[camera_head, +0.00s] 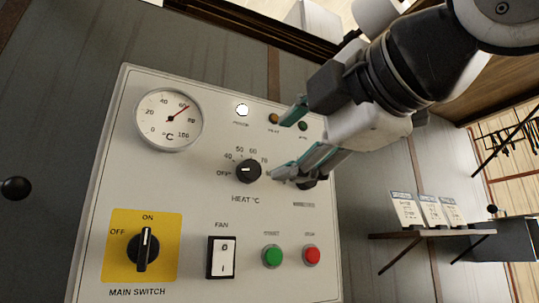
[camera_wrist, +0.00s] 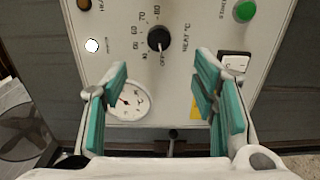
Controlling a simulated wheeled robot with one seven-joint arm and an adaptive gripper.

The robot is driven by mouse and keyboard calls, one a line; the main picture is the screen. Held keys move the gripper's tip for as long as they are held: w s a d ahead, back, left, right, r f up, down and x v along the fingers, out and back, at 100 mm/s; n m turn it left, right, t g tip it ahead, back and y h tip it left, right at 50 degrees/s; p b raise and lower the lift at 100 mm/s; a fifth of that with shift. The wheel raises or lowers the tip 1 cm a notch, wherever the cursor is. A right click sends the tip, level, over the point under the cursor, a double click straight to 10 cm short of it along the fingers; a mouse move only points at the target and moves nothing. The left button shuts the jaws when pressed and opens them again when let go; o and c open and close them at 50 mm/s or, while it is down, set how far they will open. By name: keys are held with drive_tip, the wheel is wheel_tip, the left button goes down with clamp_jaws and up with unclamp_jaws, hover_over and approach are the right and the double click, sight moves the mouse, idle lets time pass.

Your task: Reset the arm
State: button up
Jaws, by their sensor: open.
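My gripper (camera_head: 284,148) reaches in from the upper right in front of the control panel (camera_head: 190,185). Its two teal-padded fingers are spread apart with nothing between them. In the wrist view the open fingers (camera_wrist: 160,82) frame the panel. The black heat knob (camera_head: 248,171) is just left of the lower finger in the head view, its mark toward OFF; it also shows in the wrist view (camera_wrist: 159,39). I cannot tell the exact gap between fingers and panel. A dark part behind the lower finger is mostly hidden.
The panel carries a round temperature gauge (camera_head: 169,119), a main switch (camera_head: 145,249) turned to ON, a fan rocker (camera_head: 221,257), a green button (camera_head: 272,256) and a red button (camera_head: 312,255). A white lamp (camera_head: 242,109) looks lit. A shelf (camera_head: 432,236) with cards stands at right.

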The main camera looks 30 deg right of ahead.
wheel_tip(320, 180, down, 28)
drive_tip(key=d+m+g+h, duration=0.2)
drive_tip(key=m+g, duration=0.7)
drive_tip(key=s+a+f+m+g+y, duration=0.1)
drive_tip(key=s+f+m+g, duration=0.4)
drive_tip(key=f, duration=0.5)
drive_tip(key=s+a+f+m+g+y, duration=0.1)
drive_tip(key=s+f+m+g, duration=0.25)
drive_tip(key=s+f, duration=0.45)
wheel_tip(320, 180, up, 28)
drive_tip(key=t+p, duration=0.3)
drive_tip(key=p, duration=2.5)
drive_tip(key=shift+f+m+t, duration=0.15)
drive_tip(key=shift+m+t, duration=0.2)
